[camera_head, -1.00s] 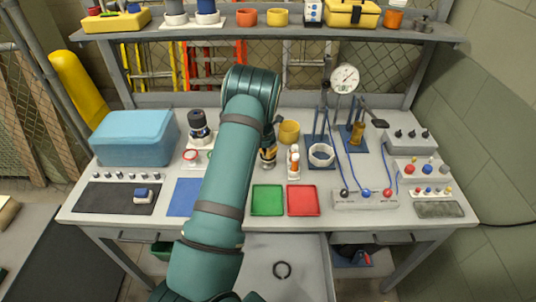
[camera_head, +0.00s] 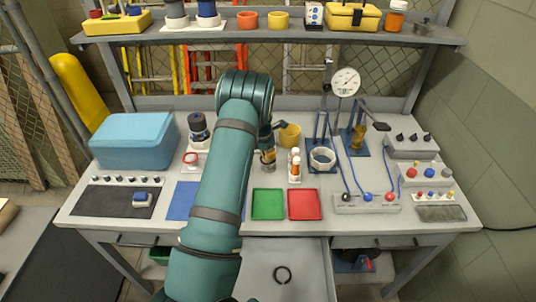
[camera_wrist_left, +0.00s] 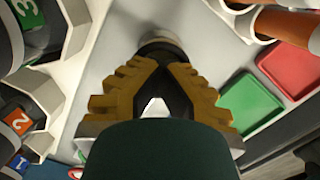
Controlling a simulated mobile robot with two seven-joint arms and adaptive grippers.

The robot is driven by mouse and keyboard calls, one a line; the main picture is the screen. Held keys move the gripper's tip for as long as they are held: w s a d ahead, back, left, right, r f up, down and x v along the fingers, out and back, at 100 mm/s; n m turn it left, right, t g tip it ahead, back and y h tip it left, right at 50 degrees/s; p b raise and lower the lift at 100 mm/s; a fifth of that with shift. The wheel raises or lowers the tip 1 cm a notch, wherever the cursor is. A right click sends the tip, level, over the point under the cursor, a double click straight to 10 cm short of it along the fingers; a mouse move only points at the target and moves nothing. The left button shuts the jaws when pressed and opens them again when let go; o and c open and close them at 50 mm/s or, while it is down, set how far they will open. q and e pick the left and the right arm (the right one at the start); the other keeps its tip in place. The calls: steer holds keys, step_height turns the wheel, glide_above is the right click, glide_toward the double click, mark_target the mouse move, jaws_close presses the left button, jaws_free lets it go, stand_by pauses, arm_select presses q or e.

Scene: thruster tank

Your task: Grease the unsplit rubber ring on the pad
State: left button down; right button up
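My left gripper (camera_head: 268,158) is over the middle of the bench, above a small dark round pot. In the left wrist view its gold fingers (camera_wrist_left: 162,66) converge, with their tips close together at a dark round thing (camera_wrist_left: 160,48). I cannot tell whether they hold something. A blue pad (camera_head: 181,201) lies left of my arm, which covers part of it. I see no ring on its visible part. A dark mat (camera_head: 105,203) with a small blue-and-white block lies at far left. My right gripper is not in view.
Green (camera_head: 268,204) and red (camera_head: 304,204) trays lie at the front centre. White-and-orange bottles (camera_head: 294,166) stand close right of the gripper. A dial gauge (camera_head: 345,82) and stands rise farther right. A blue box (camera_head: 133,142) is at back left.

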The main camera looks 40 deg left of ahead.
arm_select(q)
steer(key=n+p, duration=0.3)
steer(key=n, duration=0.2)
steer(key=shift+d+n+y, duration=0.1)
steer(key=shift+n+y, duration=0.2)
steer(key=shift+y, duration=0.1)
steer(key=shift+n+p, duration=0.5)
steer(key=shift+n, duration=0.6)
steer(key=shift+f+m+b, duration=0.1)
steer(key=shift+m+b, duration=0.55)
steer(key=shift+m, duration=0.35)
steer(key=shift+m+b, duration=0.45)
steer(key=shift+m, duration=0.85)
steer(key=shift+r+p, duration=1.5)
steer(key=shift+r, duration=0.6)
steer(key=shift+r+p, duration=0.4)
steer(key=shift+r, duration=0.55)
